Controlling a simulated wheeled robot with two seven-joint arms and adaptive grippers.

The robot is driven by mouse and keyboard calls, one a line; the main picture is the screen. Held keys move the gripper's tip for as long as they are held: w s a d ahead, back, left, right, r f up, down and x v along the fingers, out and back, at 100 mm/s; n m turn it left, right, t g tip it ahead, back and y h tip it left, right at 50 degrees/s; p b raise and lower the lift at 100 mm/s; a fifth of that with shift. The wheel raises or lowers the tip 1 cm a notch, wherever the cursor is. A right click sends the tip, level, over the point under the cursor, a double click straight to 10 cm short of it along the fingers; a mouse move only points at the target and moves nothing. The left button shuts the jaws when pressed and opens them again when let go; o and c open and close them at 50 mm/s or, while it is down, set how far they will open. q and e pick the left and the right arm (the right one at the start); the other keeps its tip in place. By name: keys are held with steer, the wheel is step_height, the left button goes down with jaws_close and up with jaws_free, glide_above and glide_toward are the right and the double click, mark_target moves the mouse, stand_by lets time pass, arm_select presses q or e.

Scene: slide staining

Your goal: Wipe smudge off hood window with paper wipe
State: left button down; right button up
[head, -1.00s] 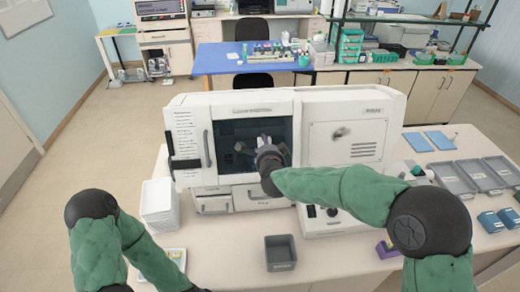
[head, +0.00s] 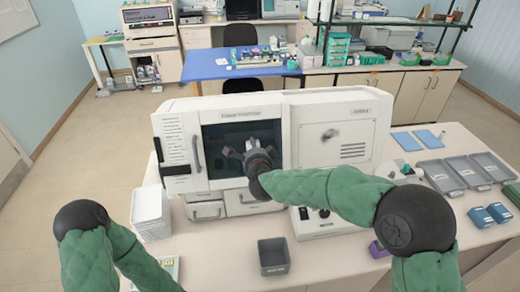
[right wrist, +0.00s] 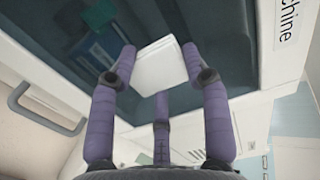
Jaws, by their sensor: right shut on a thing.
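The hood window (head: 218,140) is a dark glass pane in the front of the white machine. My right gripper (head: 245,152) is in front of its middle, fingers toward the glass. In the right wrist view, my right gripper (right wrist: 163,70) is shut on a white folded paper wipe (right wrist: 160,72), held at or very near the dark glass (right wrist: 60,50). Whether the wipe touches the glass is hard to tell. No smudge stands out on the visible glass. My left arm comes in at the lower left, its gripper outside the view.
A grey bin (head: 273,257) stands in front of the machine. A vertical handle (head: 196,154) sticks out left of the window.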

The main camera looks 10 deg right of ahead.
steer(key=shift+a+p, duration=1)
steer(key=shift+a, duration=3.4)
steer(key=shift+p+v, duration=0.6)
steer(key=shift+v, duration=2.4)
steer(key=v, duration=0.3)
steer(key=shift+d+p, duration=0.1)
steer(key=shift+p, duration=0.3)
